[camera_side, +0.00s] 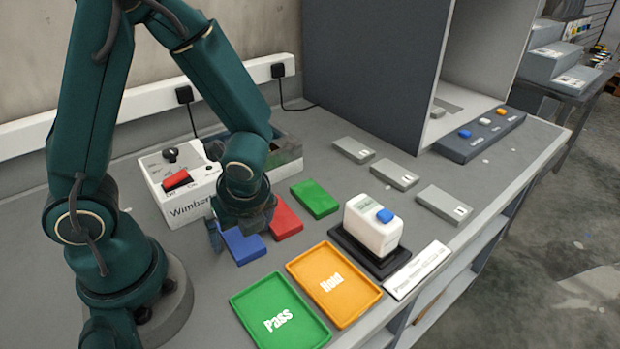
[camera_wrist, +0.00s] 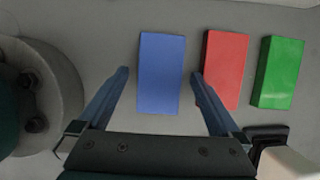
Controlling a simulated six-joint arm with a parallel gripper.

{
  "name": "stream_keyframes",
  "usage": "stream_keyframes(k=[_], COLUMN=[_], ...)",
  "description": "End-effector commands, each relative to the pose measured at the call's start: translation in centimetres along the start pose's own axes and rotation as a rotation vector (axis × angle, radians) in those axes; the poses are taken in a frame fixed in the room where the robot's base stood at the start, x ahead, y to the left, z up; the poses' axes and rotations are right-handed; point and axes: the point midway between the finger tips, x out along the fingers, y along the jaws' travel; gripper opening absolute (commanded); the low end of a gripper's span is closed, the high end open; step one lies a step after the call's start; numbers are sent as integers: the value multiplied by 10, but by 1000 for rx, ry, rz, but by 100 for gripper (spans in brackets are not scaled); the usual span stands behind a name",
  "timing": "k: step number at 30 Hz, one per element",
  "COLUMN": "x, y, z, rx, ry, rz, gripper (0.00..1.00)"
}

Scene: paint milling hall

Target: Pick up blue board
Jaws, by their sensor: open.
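The blue board (camera_side: 243,246) lies flat on the grey bench, partly hidden by my gripper in the side view. It shows whole in the wrist view (camera_wrist: 161,74), between and beyond my fingers. My gripper (camera_wrist: 160,76) is open and empty, with one finger to each side of the blue board. In the side view my gripper (camera_side: 228,235) is low, at the blue board's left end. The right fingertip in the wrist view appears close to the red board (camera_wrist: 226,69); I cannot tell whether they touch.
The red board (camera_side: 285,217) and a green board (camera_side: 315,198) lie to the right. The Pass tray (camera_side: 252,304) and Hold tray (camera_side: 313,263) are in front. A white device (camera_side: 374,222) stands on a black base. A white control box (camera_side: 172,205) is behind my gripper.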

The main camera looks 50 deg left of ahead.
Motion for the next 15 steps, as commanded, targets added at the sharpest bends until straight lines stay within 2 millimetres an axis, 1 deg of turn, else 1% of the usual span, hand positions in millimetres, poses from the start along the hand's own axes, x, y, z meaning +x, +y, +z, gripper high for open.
stream_keyframes(k=[5, 6, 8, 9, 12, 15], x=[0, 0, 0, 0, 0, 0], y=[0, 0, 0, 0, 0, 0], z=[0, 0, 0, 0, 0, 0], rx=[0, 0, 0, 0, 0, 0], ry=[0, 0, 0, 0, 0, 0], rz=[0, 0, 0, 0, 0, -1], gripper=[100, 85, 62, 46, 12, 12])
